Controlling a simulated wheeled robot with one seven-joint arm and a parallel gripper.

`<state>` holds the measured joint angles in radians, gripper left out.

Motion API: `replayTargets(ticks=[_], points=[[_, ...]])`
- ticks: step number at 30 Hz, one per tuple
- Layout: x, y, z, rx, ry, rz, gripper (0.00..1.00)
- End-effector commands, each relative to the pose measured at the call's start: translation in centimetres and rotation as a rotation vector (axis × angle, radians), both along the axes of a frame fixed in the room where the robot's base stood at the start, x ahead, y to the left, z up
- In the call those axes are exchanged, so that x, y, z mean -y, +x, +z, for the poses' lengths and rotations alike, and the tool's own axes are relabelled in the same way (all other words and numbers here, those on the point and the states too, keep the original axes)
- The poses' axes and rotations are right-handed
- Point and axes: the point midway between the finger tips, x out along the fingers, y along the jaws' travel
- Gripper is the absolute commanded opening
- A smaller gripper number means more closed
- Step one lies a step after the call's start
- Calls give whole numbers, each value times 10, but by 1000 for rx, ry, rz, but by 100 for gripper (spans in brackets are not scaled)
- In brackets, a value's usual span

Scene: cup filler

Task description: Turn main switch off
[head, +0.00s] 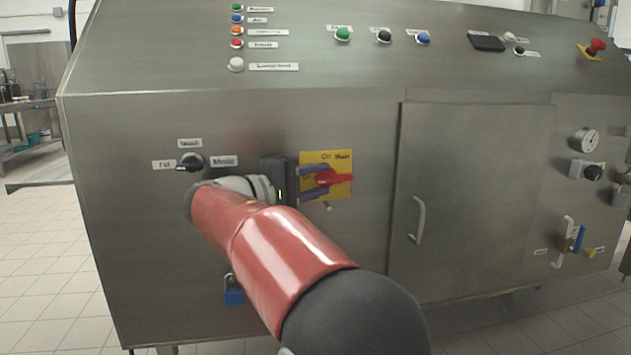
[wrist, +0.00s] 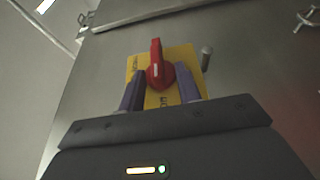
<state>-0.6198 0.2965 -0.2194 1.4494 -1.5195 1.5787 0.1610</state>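The main switch is a red rotary handle (head: 331,177) on a yellow plate (head: 342,158) on the front of the steel machine. In the head view the handle lies roughly level across the plate. The red handle (wrist: 158,66) also shows in the wrist view, with the yellow plate (wrist: 185,56) behind it. My gripper (head: 318,181) is in front of the plate, its fingers apart. In the wrist view my gripper (wrist: 160,90) has one purple finger on each side of the handle's base, with gaps visible. Whether the fingertips touch the plate is unclear.
A black selector knob (head: 191,162) is left of my gripper. A blue padlock (head: 233,291) hangs below my arm. A small metal peg (wrist: 207,57) sticks out beside the plate. A door with a handle (head: 418,220) is to the right.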

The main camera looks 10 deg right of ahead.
Motion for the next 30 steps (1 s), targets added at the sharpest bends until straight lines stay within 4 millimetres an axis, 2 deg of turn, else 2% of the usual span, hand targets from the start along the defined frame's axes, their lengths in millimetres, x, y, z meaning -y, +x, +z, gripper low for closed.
replayTargets(ticks=[8, 18, 21, 30], points=[[-6, -2, 0, 1, 0, 1, 34], [-57, -22, -1, 0, 0, 3, 34], [-66, -27, -1, 0, 0, 2, 34], [-73, -30, -1, 0, 0, 0, 34]])
